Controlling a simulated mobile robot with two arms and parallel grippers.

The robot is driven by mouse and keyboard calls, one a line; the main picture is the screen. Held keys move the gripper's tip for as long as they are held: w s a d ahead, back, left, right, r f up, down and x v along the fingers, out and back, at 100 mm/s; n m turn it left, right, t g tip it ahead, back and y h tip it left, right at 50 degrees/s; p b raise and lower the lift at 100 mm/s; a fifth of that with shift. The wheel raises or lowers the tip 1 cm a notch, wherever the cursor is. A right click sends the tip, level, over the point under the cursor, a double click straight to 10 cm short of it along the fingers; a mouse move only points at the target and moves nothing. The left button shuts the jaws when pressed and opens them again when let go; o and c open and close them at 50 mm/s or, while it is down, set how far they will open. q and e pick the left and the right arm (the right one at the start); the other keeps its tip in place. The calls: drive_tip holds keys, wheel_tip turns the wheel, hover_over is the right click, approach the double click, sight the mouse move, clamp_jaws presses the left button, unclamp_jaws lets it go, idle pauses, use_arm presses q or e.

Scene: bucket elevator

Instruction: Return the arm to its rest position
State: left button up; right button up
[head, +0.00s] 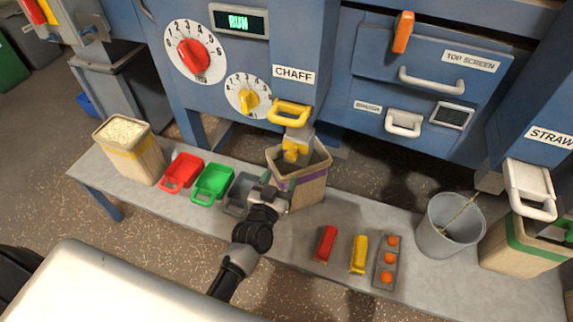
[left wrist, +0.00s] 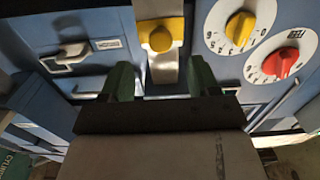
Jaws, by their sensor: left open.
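My left gripper (head: 280,192) is at the front of the purple-banded bin (head: 312,190) under the CHAFF spout. In the left wrist view its two dark green fingers (left wrist: 160,78) are spread with nothing between them. Beyond the fingers are the grey chute and a yellow knob (left wrist: 160,38). In the head view the yellow CHAFF handle (head: 290,112) is above the bin. Whether the gripper touches the bin is unclear. My right gripper is not in view.
A grey bench (head: 340,285) holds a full yellow-banded bin (head: 130,155), red (head: 181,172) and green (head: 212,183) scoops, a dark scoop partly behind my arm, red (head: 326,243) and yellow (head: 359,254) blocks, a tray with orange balls, and a grey bucket (head: 440,240). The blue machine stands behind.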

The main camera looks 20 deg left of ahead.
use_arm(q)
drive_tip(key=shift+s, duration=1.1)
drive_tip(key=s+f+m+g+h+p, duration=0.1)
drive_tip(key=s+f+g+p, duration=0.25)
drive_tip(key=s+f, duration=0.55)
drive_tip(key=s+f+m+g+p, duration=0.15)
drive_tip(key=s+f+g, duration=0.35)
drive_tip(key=f, duration=0.8)
drive_tip(key=s+a+f+g+p, duration=0.1)
drive_tip(key=s+a+f+g, duration=0.1)
drive_tip(key=s, duration=0.7)
drive_tip(key=s+a+f+g+y+p, duration=0.1)
drive_tip(key=s+a+f+g, duration=0.1)
drive_tip(key=s, duration=0.7)
drive_tip(key=s+a+f+g+p, duration=0.2)
drive_tip(key=s+f+g, duration=0.2)
drive_tip(key=s, duration=0.5)
drive_tip(key=shift+f+y, duration=0.3)
drive_tip(key=shift+f, duration=0.45)
